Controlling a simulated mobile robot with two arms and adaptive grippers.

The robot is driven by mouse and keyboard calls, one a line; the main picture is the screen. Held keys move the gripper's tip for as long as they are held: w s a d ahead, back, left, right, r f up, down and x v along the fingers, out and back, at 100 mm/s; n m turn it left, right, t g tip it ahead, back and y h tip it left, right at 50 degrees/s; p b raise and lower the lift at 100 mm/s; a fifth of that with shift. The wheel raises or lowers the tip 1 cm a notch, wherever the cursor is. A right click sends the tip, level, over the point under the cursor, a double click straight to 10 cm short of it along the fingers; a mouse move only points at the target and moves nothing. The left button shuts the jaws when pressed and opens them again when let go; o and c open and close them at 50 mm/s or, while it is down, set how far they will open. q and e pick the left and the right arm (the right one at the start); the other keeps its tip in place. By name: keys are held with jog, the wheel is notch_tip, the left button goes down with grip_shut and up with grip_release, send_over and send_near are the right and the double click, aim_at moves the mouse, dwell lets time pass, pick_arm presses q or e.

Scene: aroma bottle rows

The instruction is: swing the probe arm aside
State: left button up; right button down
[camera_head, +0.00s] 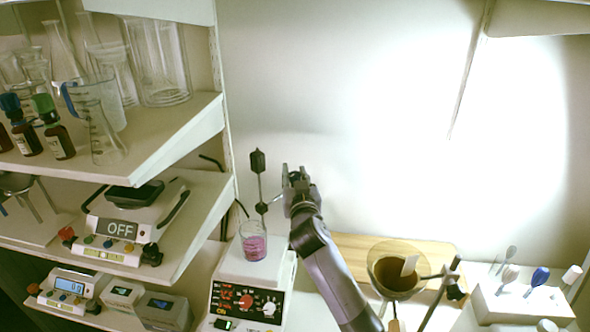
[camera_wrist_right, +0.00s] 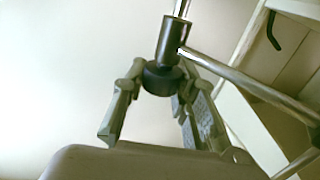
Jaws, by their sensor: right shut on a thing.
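The probe arm (camera_head: 258,162) stands above the hotplate stirrer as a thin metal rod with a black block at its top and a smaller black clamp (camera_head: 262,208) lower down. Below it, a glass beaker (camera_head: 254,246) of pink liquid sits on the stirrer (camera_head: 246,292). My right gripper (camera_head: 294,172) is just right of the rod. In the right wrist view, my right gripper (camera_wrist_right: 158,88) is shut on the probe arm's round black knob (camera_wrist_right: 162,76), under a black sleeve with metal rods. The left gripper is not in view.
Shelves at left hold glassware, dropper bottles and a balance marked OFF (camera_head: 120,229). A wooden board (camera_head: 360,246) and a funnel (camera_head: 396,278) on a stand are right of my arm. A white rack (camera_head: 522,304) with spoons is at far right. The wall behind is clear.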

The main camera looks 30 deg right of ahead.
dwell(0.3)
jog(key=c, duration=1.2)
grip_release()
jog(key=shift+c, duration=0.2)
jog(key=v, duration=1.2)
jog(key=shift+d, duration=0.1)
